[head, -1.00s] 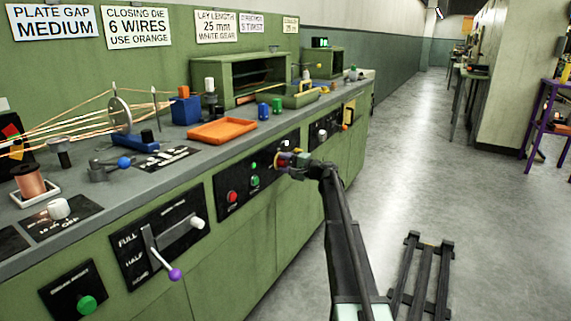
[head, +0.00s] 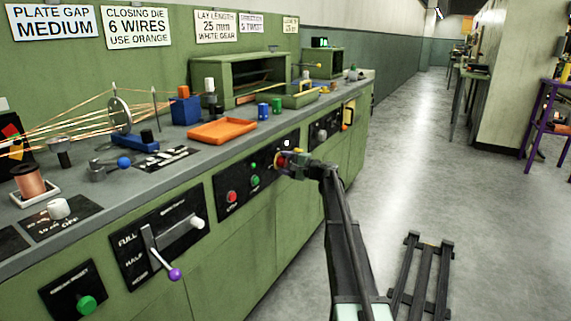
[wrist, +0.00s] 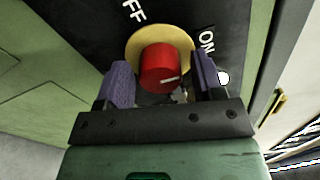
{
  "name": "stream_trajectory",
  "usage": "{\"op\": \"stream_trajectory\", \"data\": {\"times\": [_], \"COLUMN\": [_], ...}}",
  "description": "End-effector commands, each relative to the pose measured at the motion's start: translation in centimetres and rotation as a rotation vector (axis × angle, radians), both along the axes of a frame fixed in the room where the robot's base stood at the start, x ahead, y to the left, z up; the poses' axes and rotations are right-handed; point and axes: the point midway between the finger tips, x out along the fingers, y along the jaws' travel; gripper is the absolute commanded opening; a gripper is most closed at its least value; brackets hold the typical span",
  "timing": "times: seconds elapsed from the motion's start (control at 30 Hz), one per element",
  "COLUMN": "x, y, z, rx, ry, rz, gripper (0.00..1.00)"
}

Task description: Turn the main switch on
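The main switch is a red round knob (wrist: 160,66) on a yellow disc (wrist: 140,42), on a black panel (wrist: 90,18). The wrist view shows "ON" at its upper right and part of "OFF" at its upper left. A short white mark on the knob points right, to the side of the ON label. My gripper (wrist: 163,80) has its purple fingers apart, one on each side of the knob; small gaps seem to show, so contact is unclear. In the head view my gripper (head: 284,162) is at the panel, covering part of the switch.
A white round spot, perhaps a lamp (head: 287,143), shows just above the switch. Red (head: 232,196) and green (head: 255,180) buttons sit to the left on the same panel. A purple-knobbed lever (head: 174,274) stands out further left.

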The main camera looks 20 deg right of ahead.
Motion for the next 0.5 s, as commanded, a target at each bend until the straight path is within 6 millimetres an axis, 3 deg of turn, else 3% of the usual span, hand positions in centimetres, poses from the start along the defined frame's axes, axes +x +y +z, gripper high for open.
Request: {"op": "stream_trajectory", "data": {"times": [0.33, 0.5], "x": [-0.2, -2.7], "y": [-0.2, -1.8], "z": [0.0, 0.0], "rx": [0.000, 0.000], "ry": [-0.001, -0.001], "rz": [-0.001, -0.002], "gripper": [0.69, 0.69]}}
